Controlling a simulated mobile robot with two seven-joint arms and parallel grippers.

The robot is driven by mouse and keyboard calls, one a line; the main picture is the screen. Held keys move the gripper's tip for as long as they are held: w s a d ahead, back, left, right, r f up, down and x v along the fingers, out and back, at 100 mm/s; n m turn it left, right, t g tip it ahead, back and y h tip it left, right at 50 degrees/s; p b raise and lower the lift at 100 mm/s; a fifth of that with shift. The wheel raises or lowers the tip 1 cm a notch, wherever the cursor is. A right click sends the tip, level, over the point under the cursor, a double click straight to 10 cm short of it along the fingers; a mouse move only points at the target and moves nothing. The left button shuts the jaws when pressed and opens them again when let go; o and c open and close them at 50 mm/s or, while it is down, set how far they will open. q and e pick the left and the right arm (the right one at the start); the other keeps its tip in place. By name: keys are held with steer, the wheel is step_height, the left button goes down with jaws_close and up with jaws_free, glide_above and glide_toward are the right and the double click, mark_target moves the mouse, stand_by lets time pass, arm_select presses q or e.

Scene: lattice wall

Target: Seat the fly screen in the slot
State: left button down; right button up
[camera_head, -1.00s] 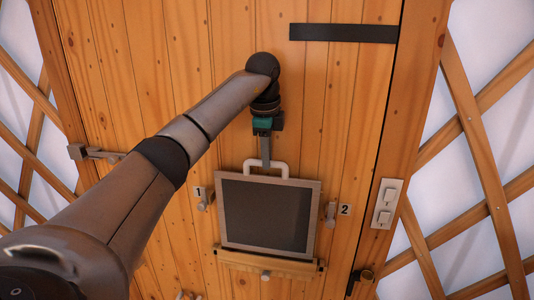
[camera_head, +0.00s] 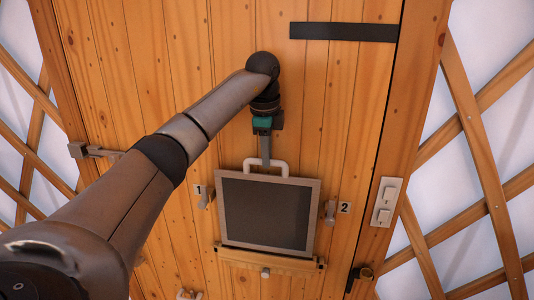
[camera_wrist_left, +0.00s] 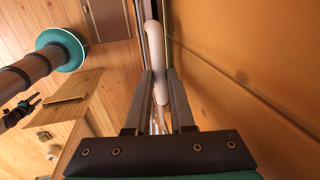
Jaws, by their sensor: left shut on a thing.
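The fly screen (camera_head: 264,213) is a dark panel in a grey frame with a white handle (camera_head: 280,163) on top. It stands nearly upright against the plank door. My left gripper (camera_head: 265,160) is shut on that handle from above; in the left wrist view, the pale handle (camera_wrist_left: 157,50) lies between the fingers (camera_wrist_left: 160,78). The screen's bottom edge meets a wooden ledge (camera_head: 270,263) on the door, which appears to hold the slot. I cannot tell how deep the edge sits, as the ledge's front hides it. My right gripper does not show in the head view.
A latch marked 1 (camera_head: 205,197) and a latch marked 2 (camera_head: 330,212) flank the screen. A small knob (camera_head: 265,272) is on the ledge. A light switch (camera_head: 387,202) is on the door post at right, and a black hinge strap (camera_head: 343,33) above.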

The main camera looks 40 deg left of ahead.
mark_target(267, 176)
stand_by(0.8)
arm_select(q)
steer(key=shift+f+b, duration=1.15)
steer(key=shift+f, duration=1.35)
stand_by(1.3)
steer(key=c, duration=0.7)
jaws_free()
steer(key=shift+c, duration=0.3)
steer(key=shift+o, duration=0.8)
steer(key=o, duration=0.5)
steer(key=shift+s+r, duration=0.1)
steer(key=shift+r, duration=0.05)
steer(key=shift+r, duration=0.1)
steer(key=shift+c, duration=0.5)
